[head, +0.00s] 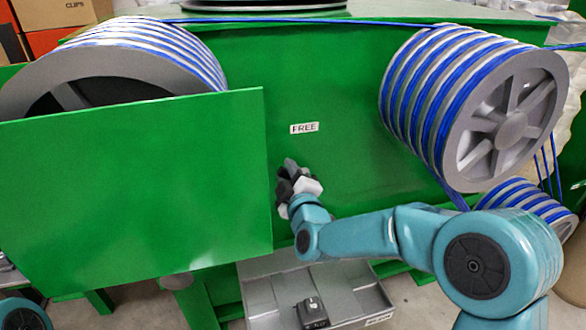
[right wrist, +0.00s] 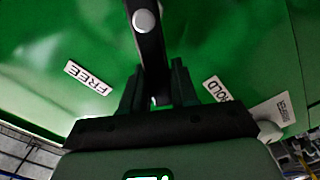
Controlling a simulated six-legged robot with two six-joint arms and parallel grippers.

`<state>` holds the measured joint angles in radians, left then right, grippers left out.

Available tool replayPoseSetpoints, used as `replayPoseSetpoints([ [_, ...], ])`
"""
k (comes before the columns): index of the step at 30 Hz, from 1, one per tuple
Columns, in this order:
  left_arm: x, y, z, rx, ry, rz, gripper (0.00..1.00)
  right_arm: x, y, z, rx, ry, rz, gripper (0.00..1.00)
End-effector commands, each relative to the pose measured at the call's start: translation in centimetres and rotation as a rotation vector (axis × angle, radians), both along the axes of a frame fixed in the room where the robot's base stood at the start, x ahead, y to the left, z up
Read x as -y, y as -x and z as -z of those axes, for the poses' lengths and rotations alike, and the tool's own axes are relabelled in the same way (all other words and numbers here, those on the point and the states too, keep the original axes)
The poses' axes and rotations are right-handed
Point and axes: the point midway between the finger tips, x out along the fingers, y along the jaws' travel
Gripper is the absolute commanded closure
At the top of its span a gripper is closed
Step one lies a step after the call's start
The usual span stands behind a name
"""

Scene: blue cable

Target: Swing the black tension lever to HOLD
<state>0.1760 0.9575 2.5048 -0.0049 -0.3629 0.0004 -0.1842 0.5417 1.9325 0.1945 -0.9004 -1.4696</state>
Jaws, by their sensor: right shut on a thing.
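The black tension lever (right wrist: 150,50) shows in the right wrist view, with a round silver pivot (right wrist: 146,20) near the top edge. My right gripper (right wrist: 157,88) is shut on the lever's free end, one finger on each side. The lever points between the FREE label (right wrist: 88,78) on the left and the partly covered HOLD label (right wrist: 218,90) on the right. In the head view my right gripper (head: 290,170) is against the green panel, below the FREE label (head: 304,128). The lever cannot be made out clearly there, and no HOLD label shows. My left gripper is out of view.
A large green plate (head: 135,185) stands at the left, close to my right gripper. Grey drums wound with blue cable sit at upper left and right (head: 510,120). A grey tray (head: 345,290) with a small dark object (head: 312,312) lies below my right arm.

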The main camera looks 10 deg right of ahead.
Motion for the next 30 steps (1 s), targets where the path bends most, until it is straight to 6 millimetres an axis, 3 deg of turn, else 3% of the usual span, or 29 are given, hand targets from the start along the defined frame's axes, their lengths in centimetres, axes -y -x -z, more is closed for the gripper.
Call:
replayPoseSetpoints([
  [15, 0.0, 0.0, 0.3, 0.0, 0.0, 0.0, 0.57, -0.9, 0.0, 2.4, 0.015, 0.426, 0.0, 1.0],
  [30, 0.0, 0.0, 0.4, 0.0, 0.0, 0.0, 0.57, -0.9, 0.0, 3.2, 0.022, 0.583, 0.003, 1.0],
])
